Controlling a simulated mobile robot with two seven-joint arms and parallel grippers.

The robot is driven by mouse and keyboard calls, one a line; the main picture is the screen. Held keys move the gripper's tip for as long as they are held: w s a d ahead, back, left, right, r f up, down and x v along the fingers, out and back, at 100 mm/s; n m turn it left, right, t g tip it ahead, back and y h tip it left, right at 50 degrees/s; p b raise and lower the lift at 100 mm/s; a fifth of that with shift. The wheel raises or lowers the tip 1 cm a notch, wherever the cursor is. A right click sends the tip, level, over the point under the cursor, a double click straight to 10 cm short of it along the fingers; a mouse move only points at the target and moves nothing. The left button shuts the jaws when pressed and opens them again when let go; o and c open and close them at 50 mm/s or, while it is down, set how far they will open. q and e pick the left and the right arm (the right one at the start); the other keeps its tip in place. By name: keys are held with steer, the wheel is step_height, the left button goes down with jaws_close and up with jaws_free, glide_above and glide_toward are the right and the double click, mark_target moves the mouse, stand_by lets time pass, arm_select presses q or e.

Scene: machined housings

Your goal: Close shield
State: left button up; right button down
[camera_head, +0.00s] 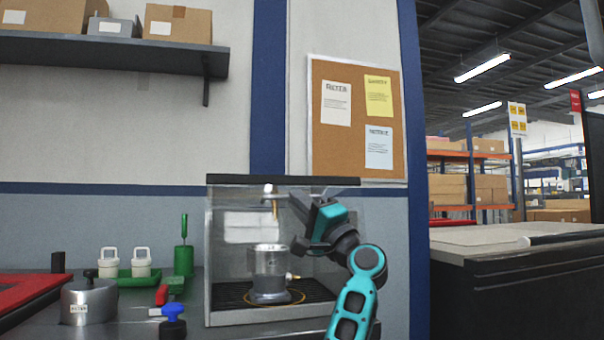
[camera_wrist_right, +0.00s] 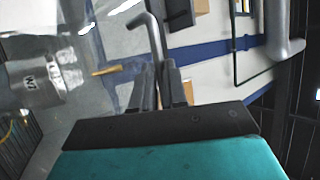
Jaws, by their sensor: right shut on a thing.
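The clear-walled enclosure (camera_head: 222,290), with a dark top bar (camera_head: 230,180), stands on the bench. I cannot clearly tell its clear shield panel from the side walls. Inside, a metal housing (camera_head: 268,262) with a brass fitting on its right side sits on a dark slatted floor; it also shows in the right wrist view (camera_wrist_right: 38,82). My right gripper (camera_head: 298,205) is at the enclosure's upper front, above and right of the housing. In the right wrist view its fingers (camera_wrist_right: 157,85) are shut on a grey bent bar (camera_wrist_right: 152,38). My left gripper is not in view.
Left of the enclosure are a lidded metal pot (camera_head: 88,305), a blue knob (camera_head: 173,322), a green tray (camera_head: 125,281) with white-handled pieces, and a red-edged tray (camera_head: 22,292). A shelf (camera_head: 110,52) with boxes hangs above left. A dark cabinet (camera_head: 520,300) stands at right.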

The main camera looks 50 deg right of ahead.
steer(key=f, duration=0.5)
steer(key=w+d+f, duration=0.1)
steer(key=f, duration=0.2)
steer(key=shift+f, duration=0.2)
steer(key=shift+w+a+f, duration=0.1)
steer(key=shift+w+f, duration=0.05)
steer(key=shift+f, duration=0.25)
steer(key=shift+w+a+f, duration=0.1)
steer(key=shift+f, duration=0.3)
steer(key=c, duration=1.2)
jaws_free()
steer(key=shift+d+f, duration=0.1)
steer(key=shift+f, duration=0.05)
steer(key=shift+o, duration=0.2)
glide_toward(288, 244)
steer(key=v, duration=0.6)
steer(key=shift+s+r, duration=0.25)
steer(key=shift+r, duration=0.2)
